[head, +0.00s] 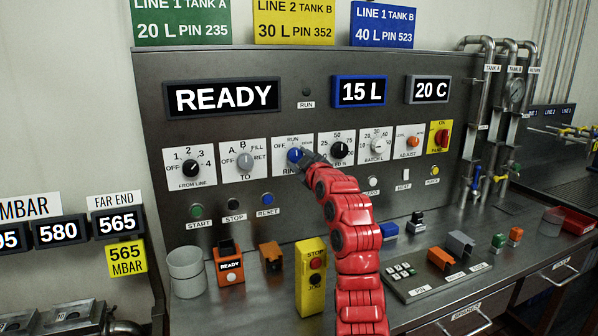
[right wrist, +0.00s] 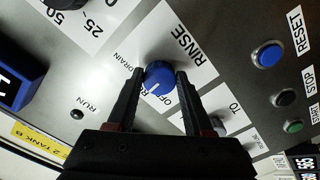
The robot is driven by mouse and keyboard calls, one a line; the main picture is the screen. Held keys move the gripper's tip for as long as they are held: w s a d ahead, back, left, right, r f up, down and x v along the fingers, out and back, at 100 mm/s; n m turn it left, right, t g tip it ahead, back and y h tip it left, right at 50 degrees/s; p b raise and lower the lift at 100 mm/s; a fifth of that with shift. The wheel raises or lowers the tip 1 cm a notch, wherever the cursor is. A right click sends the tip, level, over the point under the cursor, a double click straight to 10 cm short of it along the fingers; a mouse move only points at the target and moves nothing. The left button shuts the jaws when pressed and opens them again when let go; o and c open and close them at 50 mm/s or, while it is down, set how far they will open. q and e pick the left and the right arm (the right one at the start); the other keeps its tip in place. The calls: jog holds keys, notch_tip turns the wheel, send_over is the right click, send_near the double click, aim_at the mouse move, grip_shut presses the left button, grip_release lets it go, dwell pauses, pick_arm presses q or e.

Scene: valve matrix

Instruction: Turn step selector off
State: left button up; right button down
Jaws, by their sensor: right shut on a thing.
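The blue selector knob (head: 295,155) sits on a white card marked OFF, RUN and RINSE, in the middle of the row of dials. It also shows in the right wrist view (right wrist: 159,77), where DRAIN can be read too. My right gripper (right wrist: 160,74) has one finger on each side of this knob and is shut on it. The knob's white mark points to the lower left in the wrist view, near the partly covered RUN and OFF lettering; its exact setting is hard to tell. In the head view my red right arm partly hides the card. My left gripper is not in view.
Neighbouring dials stand close: the grey TO knob (head: 245,161) on the left and a black knob (head: 340,150) on the right. Below are START, STOP and RESET (head: 267,199) buttons. A yellow STOP box (head: 311,279) and an orange READY device (head: 230,267) stand on the bench.

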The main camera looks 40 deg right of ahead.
jog(key=n+b, duration=0.2)
jog(key=n, duration=0.2)
jog(key=shift+n, duration=0.3)
jog(key=shift+r+n+b, duration=0.1)
jog(key=shift+n+b, duration=0.4)
jog(key=shift+n, duration=1.8)
jog(key=shift+c, duration=1.5)
grip_release()
jog(key=shift+s, duration=0.1)
jog(key=shift+s, duration=0.3)
jog(key=b+v, duration=0.1)
jog(key=v, duration=1.5)
jog(key=shift+s, duration=0.35)
